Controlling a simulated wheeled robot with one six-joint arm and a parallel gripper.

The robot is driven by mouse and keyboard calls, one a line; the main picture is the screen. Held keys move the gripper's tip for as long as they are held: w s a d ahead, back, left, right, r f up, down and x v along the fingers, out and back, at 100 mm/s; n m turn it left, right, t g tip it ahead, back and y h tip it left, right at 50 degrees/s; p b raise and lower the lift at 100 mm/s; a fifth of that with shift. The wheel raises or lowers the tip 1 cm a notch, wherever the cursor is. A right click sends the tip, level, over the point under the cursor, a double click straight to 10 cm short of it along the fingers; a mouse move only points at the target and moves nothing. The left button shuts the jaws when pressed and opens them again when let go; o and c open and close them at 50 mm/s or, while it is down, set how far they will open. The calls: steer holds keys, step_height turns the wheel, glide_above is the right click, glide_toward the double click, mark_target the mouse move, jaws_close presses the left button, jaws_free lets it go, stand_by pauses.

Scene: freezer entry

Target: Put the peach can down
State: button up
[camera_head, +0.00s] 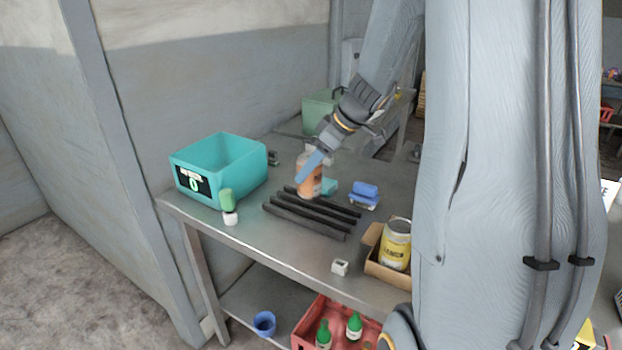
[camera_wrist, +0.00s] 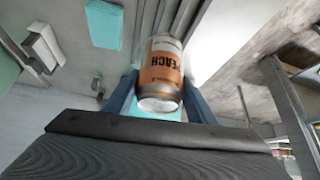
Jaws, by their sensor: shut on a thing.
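The orange peach can (camera_head: 309,181) is at my gripper (camera_head: 311,168), over the metal table beside the far side of several black bars. In the wrist view the can (camera_wrist: 161,72), labelled PEACH, sits between the two blue fingers of my gripper (camera_wrist: 158,95), which are shut on it. I cannot tell whether the can's base touches the table or the bars. Part of the can is hidden by a finger in the head view.
Black bars (camera_head: 304,218) lie on the table (camera_head: 290,257). A teal bin (camera_head: 233,163), a green-capped bottle (camera_head: 229,207), blue blocks (camera_head: 364,196), a small white device (camera_head: 340,267) and a cardboard box with a yellow can (camera_head: 396,245) stand around. Bare tabletop shows at the front.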

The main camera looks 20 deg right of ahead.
mark_target(312, 177)
steer(key=shift+f+p, duration=0.4)
steer(key=shift+f, duration=1.55)
steer(key=shift+f, duration=0.15)
steer(key=o, duration=1.4)
steer(key=shift+c, duration=0.2)
steer(key=shift+s+d+r, duration=0.1)
steer(key=shift+d+r, duration=0.1)
steer(key=shift+r, duration=0.25)
steer(key=b+v, duration=0.3)
steer(key=v, duration=0.8)
steer(key=shift+r, duration=0.15)
steer(key=shift+s, duration=0.1)
steer(key=shift+d, duration=0.1)
